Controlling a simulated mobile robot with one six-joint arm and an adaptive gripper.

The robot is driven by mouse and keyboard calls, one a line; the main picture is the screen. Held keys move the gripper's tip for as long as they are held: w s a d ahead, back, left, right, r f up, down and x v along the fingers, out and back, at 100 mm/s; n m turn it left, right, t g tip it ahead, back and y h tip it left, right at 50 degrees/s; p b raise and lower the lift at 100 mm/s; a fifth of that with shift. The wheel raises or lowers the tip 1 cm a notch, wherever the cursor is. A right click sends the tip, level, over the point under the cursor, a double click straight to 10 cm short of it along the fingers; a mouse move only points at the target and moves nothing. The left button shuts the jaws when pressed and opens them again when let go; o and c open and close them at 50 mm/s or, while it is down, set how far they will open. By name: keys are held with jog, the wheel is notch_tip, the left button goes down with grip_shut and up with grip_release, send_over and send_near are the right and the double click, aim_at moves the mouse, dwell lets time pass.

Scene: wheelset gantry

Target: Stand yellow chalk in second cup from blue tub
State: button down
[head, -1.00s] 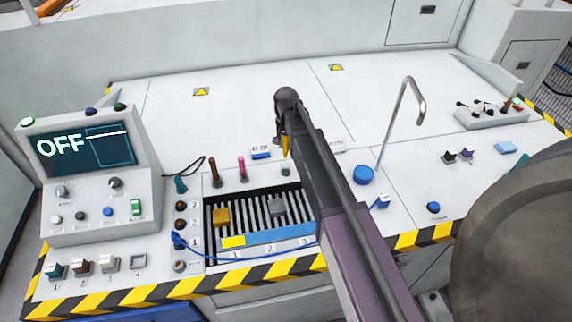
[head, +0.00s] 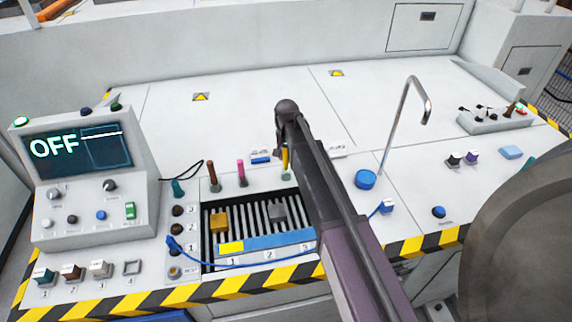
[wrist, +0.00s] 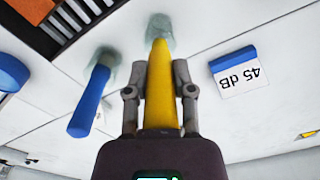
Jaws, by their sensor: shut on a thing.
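My gripper (wrist: 158,90) is shut on the yellow chalk (wrist: 161,75), one finger on each side of it. The chalk's far end overlaps a clear cup (wrist: 160,24) in the wrist view; I cannot tell whether it is inside. In the head view the yellow chalk (head: 285,158) is roughly upright below my gripper (head: 284,140), over a cup behind the slatted tray. The blue tub (head: 365,179) stands to the right; its edge shows in the wrist view (wrist: 10,74). Between tub and that cup, another clear cup holds a blue chalk (wrist: 90,102), hidden by my arm in the head view.
Brown (head: 212,172) and pink (head: 240,170) sticks stand in cups to the left. A slatted tray (head: 260,215) and blue cable are in front. A thin bent metal pipe (head: 395,125) rises near the tub.

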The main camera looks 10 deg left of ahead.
aim_at(286, 164)
jog(key=shift+f+b, duration=1.7)
jog(key=shift+f, duration=0.1)
jog(key=shift+f, duration=0.2)
jog(key=shift+c, duration=2.3)
grip_release()
jog(key=shift+r, duration=0.2)
notch_tip(286, 164, up, 12)
jog(key=p, duration=1.2)
jog(key=shift+d, duration=0.1)
jog(key=s+d, duration=0.6)
jog(key=d, duration=0.6)
jog(key=s+d, duration=0.7)
jog(key=d, duration=0.4)
jog(key=s+d, duration=0.7)
jog(key=d, duration=0.5)
jog(key=shift+d, duration=0.3)
